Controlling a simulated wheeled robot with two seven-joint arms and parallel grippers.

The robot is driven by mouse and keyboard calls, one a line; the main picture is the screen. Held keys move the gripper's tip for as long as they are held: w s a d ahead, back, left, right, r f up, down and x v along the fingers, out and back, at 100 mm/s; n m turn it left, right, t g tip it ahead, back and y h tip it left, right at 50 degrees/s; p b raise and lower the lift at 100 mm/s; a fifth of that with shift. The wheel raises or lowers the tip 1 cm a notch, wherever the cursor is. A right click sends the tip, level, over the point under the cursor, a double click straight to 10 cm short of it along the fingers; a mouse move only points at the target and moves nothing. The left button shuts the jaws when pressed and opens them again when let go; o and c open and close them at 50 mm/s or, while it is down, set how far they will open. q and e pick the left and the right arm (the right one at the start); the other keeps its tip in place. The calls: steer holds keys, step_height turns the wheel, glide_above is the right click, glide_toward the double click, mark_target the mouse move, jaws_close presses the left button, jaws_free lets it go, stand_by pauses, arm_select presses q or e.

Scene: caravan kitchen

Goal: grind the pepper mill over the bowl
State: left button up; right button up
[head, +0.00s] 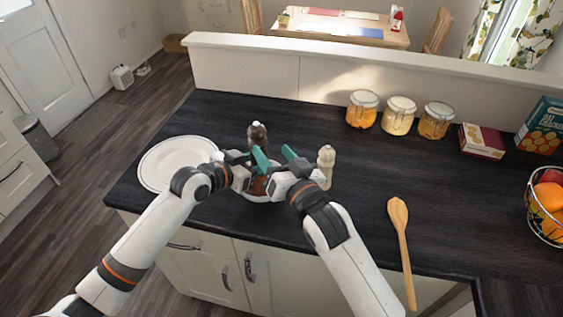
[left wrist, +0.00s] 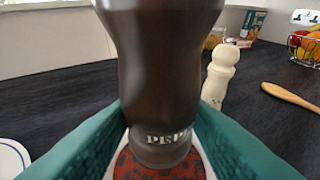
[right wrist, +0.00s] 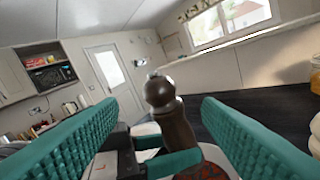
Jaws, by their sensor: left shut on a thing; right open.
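The dark brown pepper mill (head: 257,137) stands upright in my left gripper (head: 252,160), whose teal fingers close on its lower body. In the left wrist view the mill (left wrist: 162,60) fills the middle, with white lettering near its base. The bowl (head: 256,198), with red-brown food in it, is below the mill and partly hidden by my grippers. The food also shows under the mill in the left wrist view (left wrist: 128,168). My right gripper (head: 289,158) is open and empty, right of the mill. In the right wrist view the mill's round knob (right wrist: 160,90) shows between its spread fingers.
A cream mill (head: 326,165) stands close to the right of my right gripper. A white plate (head: 160,165) lies left. A wooden spoon (head: 400,230) lies right. Several jars (head: 398,116), boxes (head: 482,142) and a fruit basket (head: 547,205) stand further right. The middle counter is clear.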

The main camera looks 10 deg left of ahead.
steer(key=shift+v, duration=1.5)
steer(key=n+g+y, duration=0.6)
steer(key=n+g, duration=0.2)
steer(key=n, duration=0.7)
glide_toward(251, 127)
steer(key=x, duration=0.3)
steer(key=f+x, duration=0.1)
steer(key=x, duration=0.3)
steer(key=w+x, duration=0.1)
steer(key=x, duration=0.3)
steer(key=shift+f, duration=0.25)
steer(key=c, duration=1)
steer(key=shift+f+m+t+h, duration=0.1)
steer(key=shift+m+t+h, duration=0.7)
steer(key=shift+m+t, duration=0.3)
steer(key=shift+w+d+m+t+h, duration=0.15)
steer(key=shift+m+t+h, duration=0.25)
steer(key=shift+t, duration=0.5)
